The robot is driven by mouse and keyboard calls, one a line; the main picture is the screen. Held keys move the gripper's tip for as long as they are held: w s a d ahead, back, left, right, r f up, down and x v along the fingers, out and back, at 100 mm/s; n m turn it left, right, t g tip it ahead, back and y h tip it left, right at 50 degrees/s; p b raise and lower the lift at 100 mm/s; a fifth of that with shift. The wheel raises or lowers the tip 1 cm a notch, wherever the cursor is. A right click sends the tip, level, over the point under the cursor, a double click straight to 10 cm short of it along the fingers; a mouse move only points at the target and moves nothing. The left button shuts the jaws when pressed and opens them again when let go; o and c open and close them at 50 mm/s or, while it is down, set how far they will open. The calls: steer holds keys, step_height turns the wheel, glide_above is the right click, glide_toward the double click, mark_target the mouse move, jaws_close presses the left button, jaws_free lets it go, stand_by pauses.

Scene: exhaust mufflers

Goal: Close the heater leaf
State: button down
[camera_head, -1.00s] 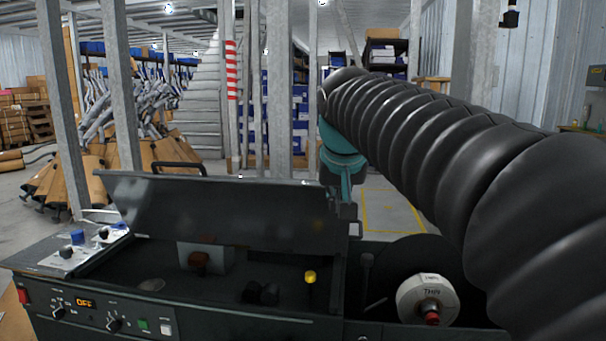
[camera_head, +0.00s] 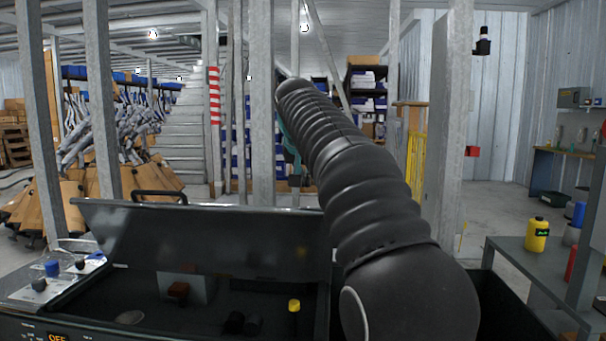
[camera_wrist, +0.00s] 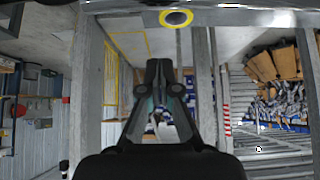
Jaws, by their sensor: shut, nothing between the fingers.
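The heater leaf (camera_head: 225,238) is a dark flat lid in the head view. It stands raised and tilted back over the open heater box (camera_head: 112,300), with a black handle (camera_head: 158,196) at its upper left edge. My gripper (camera_wrist: 165,66) shows in the wrist view with its two dark fingers shut and empty. In the head view my ribbed black arm hides the gripper and covers the area by the leaf's right end. I see no contact between gripper and leaf.
A yellow-capped knob (camera_head: 294,306) stands inside the box. Grey posts (camera_head: 262,110) rise behind the heater. A grey side table (camera_head: 520,262) with a yellow bottle (camera_head: 537,235) stands at right. Open floor lies behind it.

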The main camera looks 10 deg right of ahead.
mark_target(304, 210)
steer(key=f, duration=0.5)
steer(key=shift+w+d+f+b, duration=0.1)
steer(key=shift+w+d+b, duration=0.05)
steer(key=shift+w+b, duration=0.25)
steer(key=shift+s+a+f, duration=0.2)
steer(key=shift+s+f, duration=0.05)
steer(key=shift+s, duration=0.3)
